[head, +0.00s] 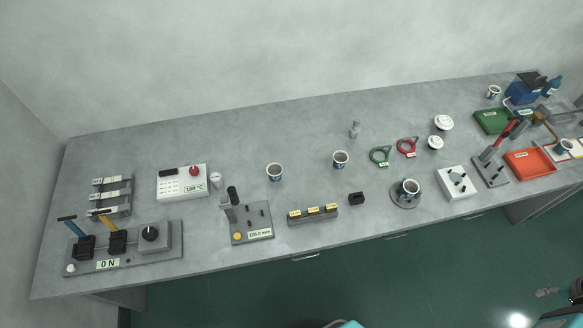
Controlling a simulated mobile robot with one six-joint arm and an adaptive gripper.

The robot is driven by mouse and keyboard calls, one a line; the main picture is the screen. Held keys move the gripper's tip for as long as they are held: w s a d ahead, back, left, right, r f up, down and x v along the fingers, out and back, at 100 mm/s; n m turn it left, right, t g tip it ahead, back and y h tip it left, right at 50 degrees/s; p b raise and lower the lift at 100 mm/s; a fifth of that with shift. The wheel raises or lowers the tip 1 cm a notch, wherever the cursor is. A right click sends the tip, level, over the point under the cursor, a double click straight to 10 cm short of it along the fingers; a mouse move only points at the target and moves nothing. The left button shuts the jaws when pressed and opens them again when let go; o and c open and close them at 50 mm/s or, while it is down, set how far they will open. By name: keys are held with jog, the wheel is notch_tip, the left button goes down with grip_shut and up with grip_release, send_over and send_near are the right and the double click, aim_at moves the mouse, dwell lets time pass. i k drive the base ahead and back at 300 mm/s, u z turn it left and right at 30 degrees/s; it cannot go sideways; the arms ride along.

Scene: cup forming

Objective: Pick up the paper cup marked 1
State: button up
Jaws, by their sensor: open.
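Several white paper cups with dark blue bands are in the head view; their marks are too small to read, so I cannot tell which is marked 1. One cup (275,173) stands upright left of the bench's middle. A second cup (341,160) stands to its right. A third cup (409,188) stands on a round grey plate (398,203). Another cup (493,93) is at the far right back, and one more (564,147) is near the right edge. My gripper (544,293) appears small and grey at the lower right, away from the bench and the cups, open and empty.
The grey bench (230,145) carries a lever fixture (120,250), a keypad box (182,183), a gauge stand (250,222) and a low block strip (313,215). Green (491,121) and orange (529,163) trays are at right.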

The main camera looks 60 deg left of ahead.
aim_at(274, 170)
jog(key=z, duration=0.95)
jog(key=k, duration=1.75)
jog(key=u, duration=1.35)
